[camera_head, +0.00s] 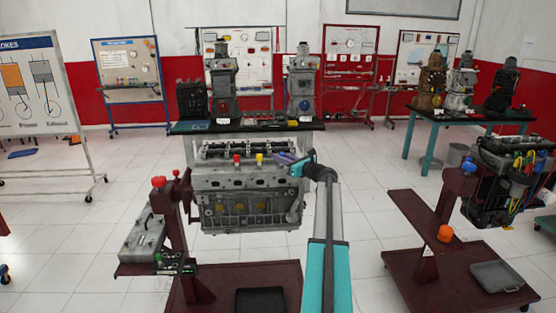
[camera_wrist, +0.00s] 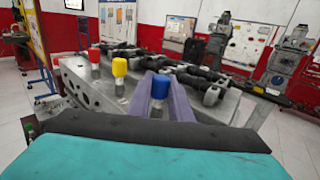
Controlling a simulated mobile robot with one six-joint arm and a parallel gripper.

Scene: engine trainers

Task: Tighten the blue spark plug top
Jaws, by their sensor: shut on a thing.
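The blue spark plug top (camera_wrist: 160,87) stands upright on the grey engine block in the wrist view. My gripper (camera_wrist: 160,98) has its purple fingers on both sides of the blue top and is shut on it. In the head view my gripper (camera_head: 286,158) reaches the right end of the engine block (camera_head: 245,183); the blue top cannot be told apart there. A yellow top (camera_wrist: 119,68) and a red top (camera_wrist: 94,55) stand in a row to the left, apart from my gripper.
The engine is on a dark red stand (camera_head: 230,283). A black shaft assembly (camera_wrist: 205,80) runs along the block close behind my fingers. A table (camera_head: 247,127) with engine models stands behind, and another engine stand (camera_head: 425,212) is at the right. White floor lies between.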

